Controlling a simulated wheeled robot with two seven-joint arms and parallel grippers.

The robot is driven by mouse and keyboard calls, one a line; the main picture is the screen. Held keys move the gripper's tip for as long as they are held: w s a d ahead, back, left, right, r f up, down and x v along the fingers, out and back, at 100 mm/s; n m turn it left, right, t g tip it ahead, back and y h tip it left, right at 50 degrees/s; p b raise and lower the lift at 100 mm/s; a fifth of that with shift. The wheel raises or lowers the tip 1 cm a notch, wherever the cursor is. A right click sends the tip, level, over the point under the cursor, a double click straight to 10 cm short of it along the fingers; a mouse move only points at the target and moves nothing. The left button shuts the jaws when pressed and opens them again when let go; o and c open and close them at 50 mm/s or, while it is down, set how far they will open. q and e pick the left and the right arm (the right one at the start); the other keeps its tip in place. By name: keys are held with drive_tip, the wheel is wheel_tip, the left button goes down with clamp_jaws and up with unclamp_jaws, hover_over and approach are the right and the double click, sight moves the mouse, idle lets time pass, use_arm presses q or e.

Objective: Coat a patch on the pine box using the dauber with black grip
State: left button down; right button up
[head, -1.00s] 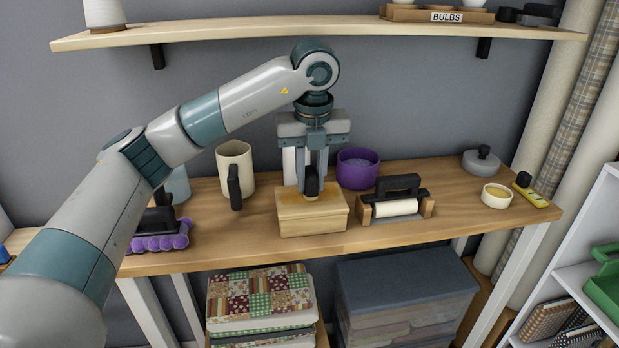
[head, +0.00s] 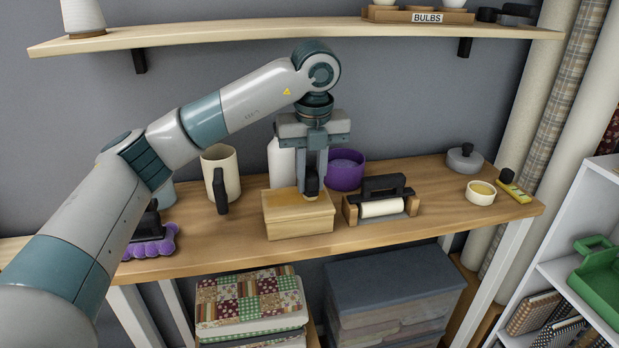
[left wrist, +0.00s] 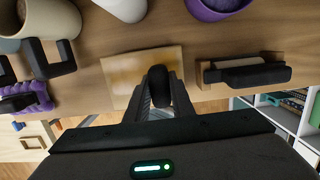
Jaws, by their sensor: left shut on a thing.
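The pine box (head: 290,225) sits on the wooden worktop, and its top also shows in the left wrist view (left wrist: 125,72). A darker amber tint covers part of its top. My left gripper (head: 312,178) points down over the right part of the box, shut on the dauber with black grip (left wrist: 158,88). The dauber's lower end is at or just above the box top; I cannot tell whether it touches. The fingers partly hide the dauber in the head view. My right gripper is not in view.
A cream mug (head: 222,172), a purple bowl (head: 346,172) and a white container (head: 280,162) stand behind. A roller on a wooden holder (head: 381,206) is close right of the box. A purple pad with black handle (head: 150,245) lies left. A small dish (head: 480,192) stands far right.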

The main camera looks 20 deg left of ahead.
use_arm(q)
drive_tip(key=shift+w+d+f, duration=0.1)
drive_tip(key=shift+w+d, duration=0.25)
drive_tip(key=shift+d, duration=0.2)
drive_tip(key=shift+w+d, duration=0.35)
drive_tip(key=shift+d, duration=0.2)
drive_tip(key=shift+s+d, duration=0.6)
drive_tip(key=shift+s, duration=0.25)
drive_tip(key=shift+a, duration=0.15)
drive_tip(key=shift+s+a+b, duration=0.4)
drive_tip(key=shift+s+a, duration=0.4)
drive_tip(key=shift+a, duration=0.35)
